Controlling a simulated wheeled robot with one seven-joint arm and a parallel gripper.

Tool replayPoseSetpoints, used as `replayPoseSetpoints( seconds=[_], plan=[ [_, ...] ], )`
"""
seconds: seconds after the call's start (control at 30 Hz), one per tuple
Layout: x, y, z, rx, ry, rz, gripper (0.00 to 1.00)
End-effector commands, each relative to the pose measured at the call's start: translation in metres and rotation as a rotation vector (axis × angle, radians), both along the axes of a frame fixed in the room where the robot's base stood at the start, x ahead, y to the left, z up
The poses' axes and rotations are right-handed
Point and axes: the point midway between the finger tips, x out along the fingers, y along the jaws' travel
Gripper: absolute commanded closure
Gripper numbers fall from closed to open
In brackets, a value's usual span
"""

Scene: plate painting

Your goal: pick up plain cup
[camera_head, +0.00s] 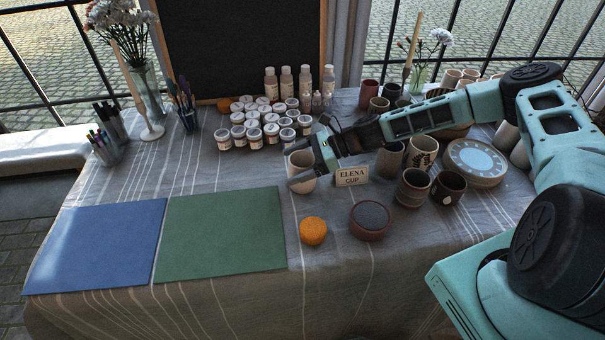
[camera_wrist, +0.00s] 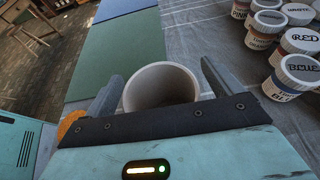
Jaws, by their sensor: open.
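A plain pale cup (camera_head: 301,172) stands upright on the table, left of a small card reading "ELENA CUP" (camera_head: 352,176). My gripper (camera_head: 309,171) is at the cup, with its fingers partly in front of it in the head view. In the wrist view the cup (camera_wrist: 160,84) shows its round open mouth between my gripper's two spread fingers (camera_wrist: 163,95). Gaps show beside the cup, and I see no clear contact. The cup's lower part is hidden by my gripper's body in the wrist view.
Paint jars (camera_head: 254,138) stand close behind the cup. A green mat (camera_head: 222,232) and a blue mat (camera_head: 95,245) lie at left. Decorated cups (camera_head: 413,188) and stacked plates (camera_head: 475,161) stand at right.

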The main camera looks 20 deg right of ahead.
Motion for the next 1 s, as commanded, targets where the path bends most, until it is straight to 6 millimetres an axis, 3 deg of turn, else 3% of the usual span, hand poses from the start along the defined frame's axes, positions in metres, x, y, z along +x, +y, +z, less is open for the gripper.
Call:
replayPoseSetpoints(
  seconds=[0.03,0.2,0.23,0.67,1.0],
  plan=[
    [0.000,0.000,0.000,0.000,0.000,0.000,0.14],
    [0.000,0.000,0.000,0.000,0.000,0.000,0.61],
    [0.000,0.000,0.000,0.000,-0.001,0.000,0.65],
    [0.001,-0.001,0.012,-0.002,-0.004,0.001,0.65],
    [0.000,-0.001,0.074,-0.003,-0.004,0.002,0.65]
  ],
)
